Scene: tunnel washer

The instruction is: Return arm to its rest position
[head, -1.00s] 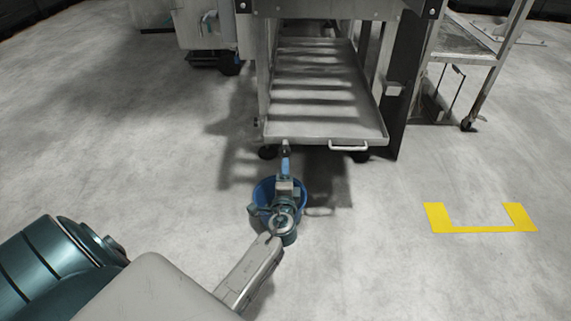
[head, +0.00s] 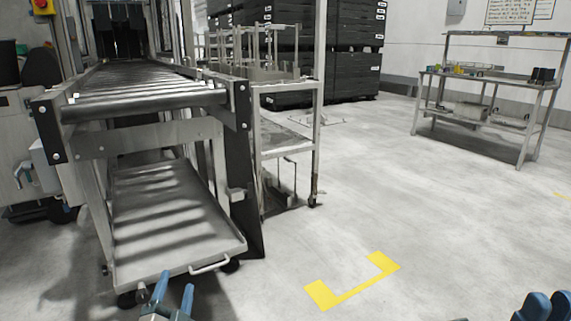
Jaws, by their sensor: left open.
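My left gripper (head: 174,290) shows at the bottom left of the head view, with two blue fingers pointing up. The fingers are apart with nothing between them. It appears in front of the near edge of the grey tray cart (head: 165,212); whether it touches the cart I cannot tell. Most of the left arm is below the picture. My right gripper (head: 545,303) shows only as blue fingertips at the bottom right corner; the rest is cut off.
A roller conveyor (head: 150,93) stands above the tray cart. A metal rack (head: 290,140) is right of it. Yellow floor markings (head: 350,290) lie on open floor. A workbench (head: 490,80) and black crates (head: 340,50) stand further back.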

